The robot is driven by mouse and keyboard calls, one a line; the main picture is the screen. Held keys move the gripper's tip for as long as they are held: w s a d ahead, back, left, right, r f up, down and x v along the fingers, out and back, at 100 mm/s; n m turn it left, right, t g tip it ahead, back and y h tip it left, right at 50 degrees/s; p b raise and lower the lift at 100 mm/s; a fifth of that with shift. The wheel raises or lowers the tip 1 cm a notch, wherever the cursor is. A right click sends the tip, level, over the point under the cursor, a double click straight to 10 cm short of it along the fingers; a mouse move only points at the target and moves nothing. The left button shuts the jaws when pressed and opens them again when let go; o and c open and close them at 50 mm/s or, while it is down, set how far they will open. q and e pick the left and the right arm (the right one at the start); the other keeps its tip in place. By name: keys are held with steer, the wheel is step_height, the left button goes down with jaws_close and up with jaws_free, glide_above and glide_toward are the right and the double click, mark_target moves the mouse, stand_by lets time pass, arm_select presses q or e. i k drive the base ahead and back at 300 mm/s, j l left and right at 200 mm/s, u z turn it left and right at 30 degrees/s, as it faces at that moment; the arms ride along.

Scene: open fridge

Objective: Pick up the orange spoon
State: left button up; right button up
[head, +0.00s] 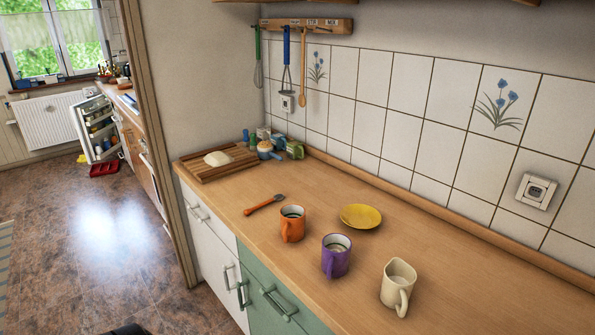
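The orange spoon (262,205) lies flat on the wooden countertop (450,285). Its orange handle points to the lower left and its greyish head to the upper right. It lies left of and behind the orange mug, with a small gap between them. Neither of my grippers shows in the head view. A dark shape at the bottom edge is too cut off to tell.
An orange mug (292,224), a purple mug (336,256) and a cream mug (397,287) stand along the counter. A yellow plate (360,216) lies behind them. A cutting board (215,161) with dough sits at the left end. An open fridge (97,128) stands far left.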

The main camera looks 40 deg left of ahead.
mark_target(278, 197)
steer(key=u, duration=1.65)
steer(key=i+j, duration=0.4)
